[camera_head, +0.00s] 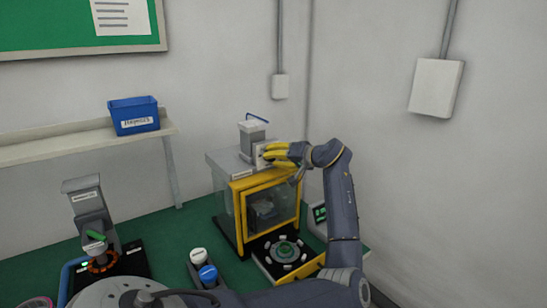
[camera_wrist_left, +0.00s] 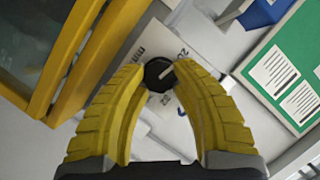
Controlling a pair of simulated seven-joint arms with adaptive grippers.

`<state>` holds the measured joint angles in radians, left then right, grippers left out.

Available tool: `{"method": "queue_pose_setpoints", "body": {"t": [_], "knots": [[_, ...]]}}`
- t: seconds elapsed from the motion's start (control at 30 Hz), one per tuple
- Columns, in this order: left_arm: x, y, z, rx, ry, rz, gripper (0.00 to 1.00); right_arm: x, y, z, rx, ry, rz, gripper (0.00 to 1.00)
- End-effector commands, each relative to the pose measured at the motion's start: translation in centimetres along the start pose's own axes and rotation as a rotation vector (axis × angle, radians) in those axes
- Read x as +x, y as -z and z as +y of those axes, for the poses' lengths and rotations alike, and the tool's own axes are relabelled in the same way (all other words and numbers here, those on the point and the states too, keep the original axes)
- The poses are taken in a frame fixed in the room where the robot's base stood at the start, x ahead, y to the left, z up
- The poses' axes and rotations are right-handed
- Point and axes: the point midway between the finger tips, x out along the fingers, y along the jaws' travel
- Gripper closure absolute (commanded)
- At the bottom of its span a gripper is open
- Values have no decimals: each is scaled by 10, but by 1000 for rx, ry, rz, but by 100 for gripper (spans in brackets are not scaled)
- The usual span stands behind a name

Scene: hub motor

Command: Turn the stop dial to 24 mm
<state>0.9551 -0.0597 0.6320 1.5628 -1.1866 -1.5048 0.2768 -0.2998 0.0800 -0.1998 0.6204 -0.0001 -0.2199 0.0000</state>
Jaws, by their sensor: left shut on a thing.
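The stop dial is a dark knob (camera_wrist_left: 157,73) with a pale pointer line, on a white scale plate (camera_wrist_left: 183,104) in the left wrist view. The line slants to the upper right in that view. A "20" and "mm" show on the plate; the other numbers are partly covered and too small to read surely. My left gripper (camera_head: 270,155) has its yellow fingers at the plate on the press's upper part; they also show in the wrist view (camera_wrist_left: 159,70), closed around the dial. In the head view the fingers hide the dial. My right gripper is out of view.
The press (camera_head: 235,168) has a yellow-framed clear guard door (camera_head: 240,210). In front lies a black fixture with a round part (camera_head: 285,250). White and blue capped items (camera_head: 207,272) and a grey station (camera_head: 88,205) stand left. A blue bin (camera_head: 134,117) sits on the shelf.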

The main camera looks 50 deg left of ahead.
Motion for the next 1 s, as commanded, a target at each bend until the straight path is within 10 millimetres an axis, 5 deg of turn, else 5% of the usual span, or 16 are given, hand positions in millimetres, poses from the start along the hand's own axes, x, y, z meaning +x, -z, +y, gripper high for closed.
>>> {"method": "queue_pose_setpoints", "body": {"t": [1.0], "knots": [[0,0,4,579,241,5,100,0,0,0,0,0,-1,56]]}}
